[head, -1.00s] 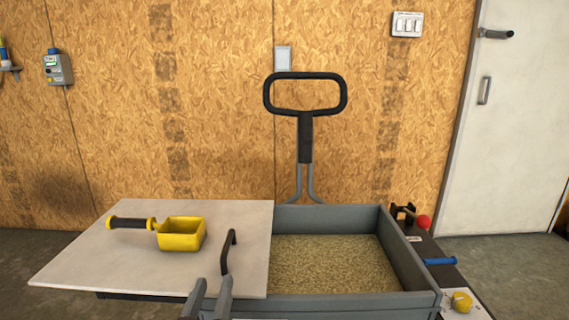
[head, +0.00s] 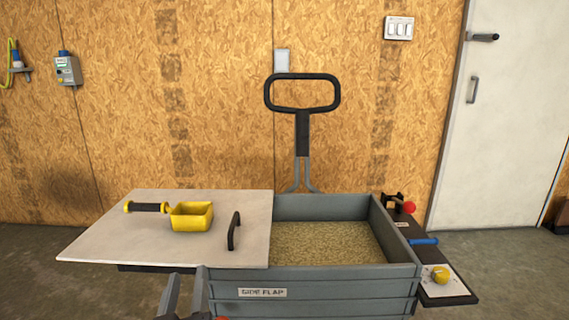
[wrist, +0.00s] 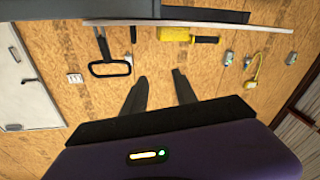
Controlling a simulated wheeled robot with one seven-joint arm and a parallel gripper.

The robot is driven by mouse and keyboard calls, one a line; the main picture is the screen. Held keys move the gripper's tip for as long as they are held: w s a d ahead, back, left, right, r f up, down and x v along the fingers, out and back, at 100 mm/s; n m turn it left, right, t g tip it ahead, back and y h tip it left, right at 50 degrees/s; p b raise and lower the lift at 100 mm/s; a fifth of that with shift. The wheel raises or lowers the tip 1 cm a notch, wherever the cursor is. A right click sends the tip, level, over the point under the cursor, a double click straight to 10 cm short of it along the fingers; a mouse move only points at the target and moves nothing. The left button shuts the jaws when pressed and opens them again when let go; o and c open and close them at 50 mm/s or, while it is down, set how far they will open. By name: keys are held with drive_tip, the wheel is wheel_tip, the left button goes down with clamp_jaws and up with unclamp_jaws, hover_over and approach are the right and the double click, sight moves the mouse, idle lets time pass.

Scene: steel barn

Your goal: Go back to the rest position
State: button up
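My gripper (head: 187,280) shows at the bottom of the head view, in front of the cart and below the lid board. In the wrist view, which is upside down, its two dark fingers (wrist: 160,92) stand well apart with nothing between them. The grey cart (head: 320,284) holds a bed of grain-like material (head: 325,243) in its open right part. A pale lid board (head: 120,235) with a black handle (head: 234,231) covers its left side. A yellow scoop (head: 191,216) with a black grip lies on the board, clear of my gripper.
A black push handle (head: 303,108) rises behind the cart. A side panel with a red knob (head: 409,207), a blue lever (head: 424,241) and a yellow knob (head: 440,275) juts out at the right. A white door (head: 500,130) is at the back right. Floor is clear at the far left.

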drive_tip(key=s+d+f+n+g+y, duration=0.25)
drive_tip(key=s+d+f+y, duration=0.25)
drive_tip(key=s+d+f, duration=0.55)
drive_tip(key=s+d+f+m+g+h, duration=0.1)
drive_tip(key=s+d+f+m+h, duration=0.25)
drive_tip(key=s+d, duration=0.95)
drive_tip(key=s+d+f+m+h, duration=0.3)
drive_tip(key=s+d+m+h, duration=0.15)
drive_tip(key=s+d, duration=0.8)
wheel_tip(320, 180, up, 33)
drive_tip(key=p, duration=3.2)
drive_tip(key=shift+s+n+p, duration=0.3)
drive_tip(key=shift+s+n, duration=0.05)
drive_tip(key=shift+s, duration=0.05)
